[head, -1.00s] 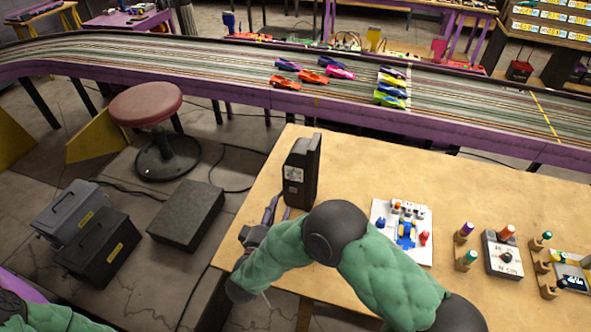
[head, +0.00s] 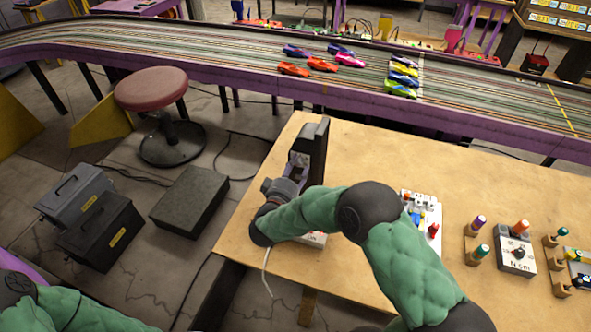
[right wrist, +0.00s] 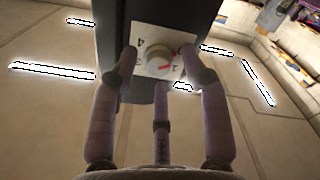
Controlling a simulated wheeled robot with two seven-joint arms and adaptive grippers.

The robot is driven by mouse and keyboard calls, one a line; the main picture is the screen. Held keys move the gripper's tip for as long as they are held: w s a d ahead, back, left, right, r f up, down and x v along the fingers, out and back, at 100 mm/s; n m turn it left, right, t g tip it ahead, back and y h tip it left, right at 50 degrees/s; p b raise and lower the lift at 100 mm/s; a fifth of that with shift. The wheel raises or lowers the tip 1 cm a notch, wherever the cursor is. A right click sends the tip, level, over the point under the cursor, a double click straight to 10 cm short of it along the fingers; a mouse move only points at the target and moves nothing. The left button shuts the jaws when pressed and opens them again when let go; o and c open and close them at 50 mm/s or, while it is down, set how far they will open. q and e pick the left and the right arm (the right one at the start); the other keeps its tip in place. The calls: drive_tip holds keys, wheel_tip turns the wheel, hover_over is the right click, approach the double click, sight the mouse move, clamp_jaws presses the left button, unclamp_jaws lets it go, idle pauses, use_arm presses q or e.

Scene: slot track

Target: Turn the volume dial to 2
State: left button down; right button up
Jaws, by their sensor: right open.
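The volume dial (right wrist: 154,66) is a pale round knob with a red pointer mark. It sits on a white plate (right wrist: 147,42) on a dark box. In the right wrist view a 4 shows at the plate's upper left and what looks like a 1 at lower right, near the red mark. In the head view the black box (head: 316,135) stands upright at the table's left part, its dial hidden by my gripper. My right gripper (head: 299,163) is open before the plate; its fingers (right wrist: 159,58) are spread either side of the dial. My left gripper is out of view.
The wooden table (head: 420,155) also carries a white board with small parts (head: 420,212), a grey dial box (head: 514,252) and several coloured-tip pegs. Behind runs a slot track (head: 230,65) with several cars. A stool (head: 150,90) and dark cases stand on the floor at left.

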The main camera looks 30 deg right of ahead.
clamp_jaws()
